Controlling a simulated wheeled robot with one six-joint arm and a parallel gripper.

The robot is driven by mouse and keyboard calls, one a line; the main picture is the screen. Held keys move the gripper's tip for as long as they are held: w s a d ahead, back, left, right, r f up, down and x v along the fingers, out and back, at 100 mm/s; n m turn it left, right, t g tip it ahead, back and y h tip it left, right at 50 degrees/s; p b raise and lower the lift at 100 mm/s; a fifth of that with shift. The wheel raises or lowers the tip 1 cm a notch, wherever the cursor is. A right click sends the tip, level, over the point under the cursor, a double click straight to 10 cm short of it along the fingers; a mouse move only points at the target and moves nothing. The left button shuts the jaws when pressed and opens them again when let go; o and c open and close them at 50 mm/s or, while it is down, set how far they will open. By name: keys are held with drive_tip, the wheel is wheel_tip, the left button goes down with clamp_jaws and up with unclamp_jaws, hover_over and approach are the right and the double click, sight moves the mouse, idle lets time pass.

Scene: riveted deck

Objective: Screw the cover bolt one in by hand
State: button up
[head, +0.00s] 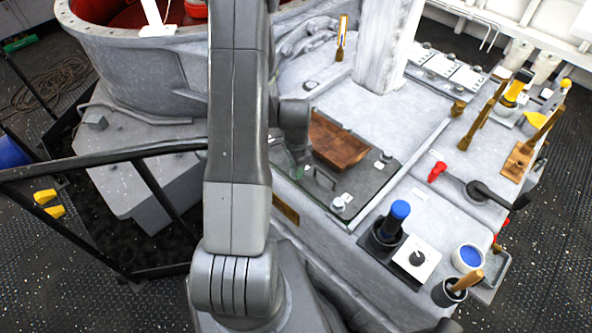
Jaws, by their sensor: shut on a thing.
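The cover (372,186) is a dark, flat plate on the grey machine top, with a small dark handle (325,178). One pale bolt (338,203) stands at its near corner and another (385,156) at its right side. My gripper (299,160) is low at the cover's left edge, just left of the tray, partly hidden by my arm. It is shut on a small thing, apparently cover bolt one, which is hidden. I cannot tell whether that bolt sits in its hole.
A black railing (95,160) crosses the left. On the right stand a blue-topped tool in a holder (396,215), a white dial box (416,258), a blue-filled cup (468,257) and a brush pot (450,291). A pale column (385,45) rises behind the cover.

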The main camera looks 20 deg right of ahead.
drive_tip(key=m+b, duration=0.3)
drive_tip(key=m, duration=0.1)
drive_tip(key=shift+m, duration=0.4)
drive_tip(key=shift+w, duration=0.1)
drive_tip(key=o, duration=1)
wheel_tip(320, 180, up, 14)
drive_tip(key=shift+f, duration=0.1)
drive_tip(key=shift+f, duration=0.1)
idle(0.5)
wheel_tip(320, 180, down, 14)
drive_tip(key=shift+r, duration=0.2)
idle(0.5)
